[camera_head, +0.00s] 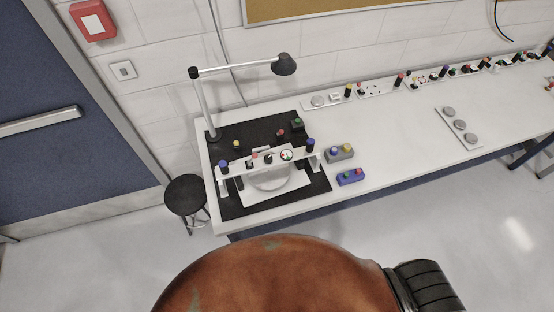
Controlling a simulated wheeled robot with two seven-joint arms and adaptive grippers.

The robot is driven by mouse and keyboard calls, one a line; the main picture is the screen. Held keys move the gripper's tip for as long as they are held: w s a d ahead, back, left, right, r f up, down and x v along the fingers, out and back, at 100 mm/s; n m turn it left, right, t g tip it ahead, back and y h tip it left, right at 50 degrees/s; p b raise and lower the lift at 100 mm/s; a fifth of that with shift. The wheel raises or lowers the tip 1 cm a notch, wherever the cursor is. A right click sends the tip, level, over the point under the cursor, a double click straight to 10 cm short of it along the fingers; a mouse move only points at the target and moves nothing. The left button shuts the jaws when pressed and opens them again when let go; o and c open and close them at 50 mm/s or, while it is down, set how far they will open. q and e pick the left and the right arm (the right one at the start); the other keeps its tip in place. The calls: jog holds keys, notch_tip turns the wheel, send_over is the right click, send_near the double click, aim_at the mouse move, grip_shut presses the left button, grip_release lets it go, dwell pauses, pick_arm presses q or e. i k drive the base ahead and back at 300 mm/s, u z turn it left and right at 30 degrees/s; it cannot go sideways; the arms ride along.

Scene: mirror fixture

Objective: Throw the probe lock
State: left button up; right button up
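The mirror fixture stands on a black mat (233,207) at the left end of the bench. Its white bridge (240,172) spans a pale round mirror (270,180) on a white base. Along the bridge are a blue knob (223,164) at the left end, another blue knob (310,145) at the right end, and a small dial gauge (287,155). Small red and black parts sit between them. I cannot tell which part is the probe lock or how it is set. Neither of my grippers is in view.
A desk lamp (285,64) rises behind the mat. Grey (340,154) and blue (351,176) knob boxes stand right of it. A black stool (185,194) is at the bench's left. Knob panels (373,88) line the back. The bench's middle (400,132) is clear.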

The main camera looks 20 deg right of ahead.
aim_at(254, 155)
jog(key=u, duration=1.3)
jog(key=k, duration=0.85)
jog(key=z, duration=0.7)
